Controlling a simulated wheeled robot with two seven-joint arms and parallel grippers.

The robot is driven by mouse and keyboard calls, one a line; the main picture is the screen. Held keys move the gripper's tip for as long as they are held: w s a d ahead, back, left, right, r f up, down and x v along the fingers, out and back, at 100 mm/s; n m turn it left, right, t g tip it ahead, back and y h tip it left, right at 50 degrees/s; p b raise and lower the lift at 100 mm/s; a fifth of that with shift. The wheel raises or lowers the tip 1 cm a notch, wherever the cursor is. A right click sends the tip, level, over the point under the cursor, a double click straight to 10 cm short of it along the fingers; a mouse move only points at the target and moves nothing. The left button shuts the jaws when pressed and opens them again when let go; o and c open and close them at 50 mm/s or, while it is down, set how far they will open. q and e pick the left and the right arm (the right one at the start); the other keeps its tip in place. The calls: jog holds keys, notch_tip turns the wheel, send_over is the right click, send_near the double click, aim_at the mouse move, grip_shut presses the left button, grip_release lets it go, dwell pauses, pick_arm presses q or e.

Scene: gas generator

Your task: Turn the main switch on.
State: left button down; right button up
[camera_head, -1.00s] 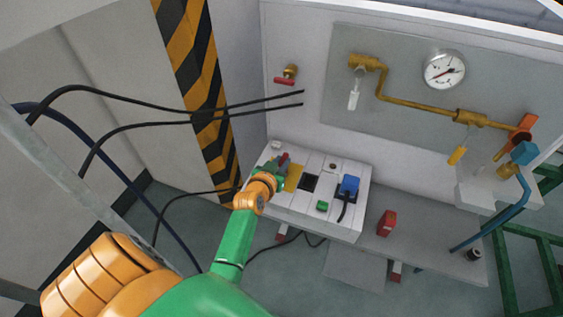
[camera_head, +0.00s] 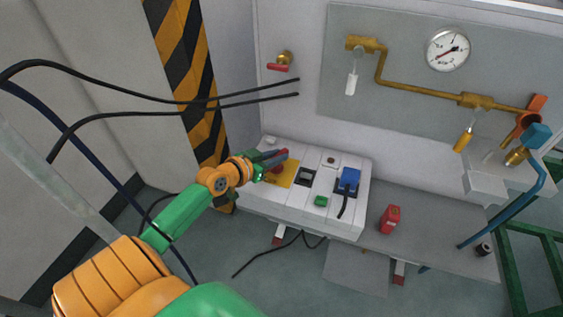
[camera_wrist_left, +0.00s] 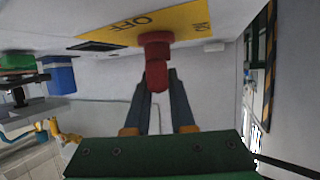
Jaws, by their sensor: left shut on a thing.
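The main switch is a red handle (camera_head: 279,160) on a yellow plate (camera_head: 286,179) at the left part of the white control box (camera_head: 330,217). In the left wrist view the red switch (camera_wrist_left: 157,52) projects from the yellow plate (camera_wrist_left: 140,25), which carries the word OFF and part of another label. My left gripper (camera_wrist_left: 158,82) is shut on the red switch, one finger on each side of it. In the head view the left gripper (camera_head: 275,160) reaches the switch from the left and partly hides it. My right gripper is not in view.
A red box (camera_head: 390,219) stands on the grey bench to the right. Black cables (camera_head: 150,103) hang at the left. Pipes and a gauge (camera_head: 448,50) are behind.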

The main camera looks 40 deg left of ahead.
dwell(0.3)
pick_arm(q)
jog(key=c, duration=0.8)
grip_release()
jog(key=shift+o, duration=0.2)
jog(key=shift+r+p, duration=0.4)
jog(key=shift+p, duration=0.1)
notch_tip(320, 180, up, 4)
jog(key=p, duration=0.4)
jog(key=shift+f, duration=0.1)
jog(key=s+d+r+p, duration=0.8)
jog(key=s+p, duration=0.3)
jog(key=p, duration=0.6)
jog(key=shift+s+r, duration=0.15)
jog(key=shift+s, duration=0.05)
